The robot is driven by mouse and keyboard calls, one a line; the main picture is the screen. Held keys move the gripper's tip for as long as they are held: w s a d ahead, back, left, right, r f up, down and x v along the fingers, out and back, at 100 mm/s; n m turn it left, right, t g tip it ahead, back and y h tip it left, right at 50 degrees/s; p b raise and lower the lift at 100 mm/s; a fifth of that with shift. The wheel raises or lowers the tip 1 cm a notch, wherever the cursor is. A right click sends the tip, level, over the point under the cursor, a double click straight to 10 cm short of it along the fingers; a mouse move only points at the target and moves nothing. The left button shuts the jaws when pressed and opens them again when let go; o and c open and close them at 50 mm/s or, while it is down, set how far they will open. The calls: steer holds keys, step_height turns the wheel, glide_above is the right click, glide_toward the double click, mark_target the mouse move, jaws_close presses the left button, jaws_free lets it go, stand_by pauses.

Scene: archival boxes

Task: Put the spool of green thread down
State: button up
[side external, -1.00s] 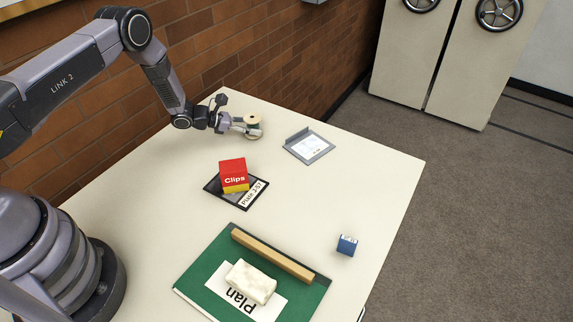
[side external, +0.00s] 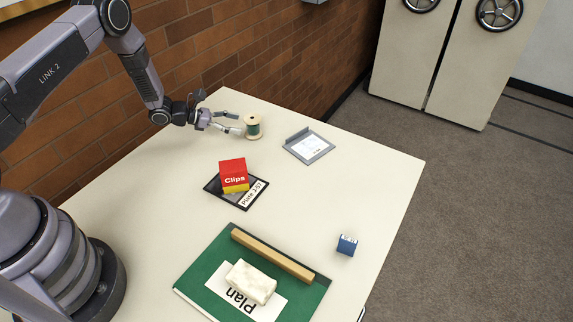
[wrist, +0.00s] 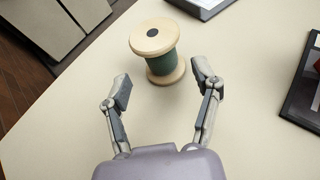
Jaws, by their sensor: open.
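The spool of green thread (side external: 253,127) stands upright on the table near its far left edge, with pale wooden ends and dark green thread between. It also shows in the wrist view (wrist: 158,55), just beyond my fingertips. My gripper (side external: 235,123) is open and empty, low over the table to the left of the spool. In the wrist view my gripper's fingers (wrist: 163,90) are spread wide, with a gap between them and the spool.
A grey tray with a white sheet (side external: 309,146) lies right of the spool. A red and yellow Clips box (side external: 233,174) sits on a dark plate (side external: 259,195) nearer the front. A green Plan folder (side external: 205,270), wooden bar (side external: 272,254), pale block (side external: 250,283) and blue box (side external: 347,245) are farther forward.

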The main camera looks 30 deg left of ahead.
steer(key=v, duration=0.5)
steer(key=shift+s+a+r, duration=0.2)
steer(key=shift+s+a, duration=0.05)
steer(key=shift+s+r, duration=0.15)
steer(key=shift+r, duration=0.2)
steer(key=s+d+r+m+g, duration=0.25)
steer(key=r+m, duration=0.25)
steer(key=r, duration=0.3)
steer(key=s+d+r+m+g, duration=0.2)
steer(key=s+d+r+m, duration=0.2)
steer(key=r, duration=0.4)
steer(key=s+d+r+m+g, duration=0.3)
steer(key=s+d+r+m, duration=0.15)
steer(key=r, duration=0.35)
steer(key=s+a+r+m+t+y, duration=0.1)
steer(key=s+r+m+y, duration=0.2)
steer(key=s, duration=0.4)
steer(key=s+a+r+m+t+y, duration=0.1)
steer(key=s+a+r+m+y, duration=0.1)
steer(key=s+m, duration=0.4)
steer(key=s+a+r+m+t+y, duration=0.1)
steer(key=s+r+m+y, duration=0.3)
steer(key=s, duration=0.6)
step_height(320, 180, up, 2)
steer(key=shift+a+r+y, duration=0.1)
steer(key=shift+a+y, duration=0.2)
steer(key=shift+a, duration=0.3)
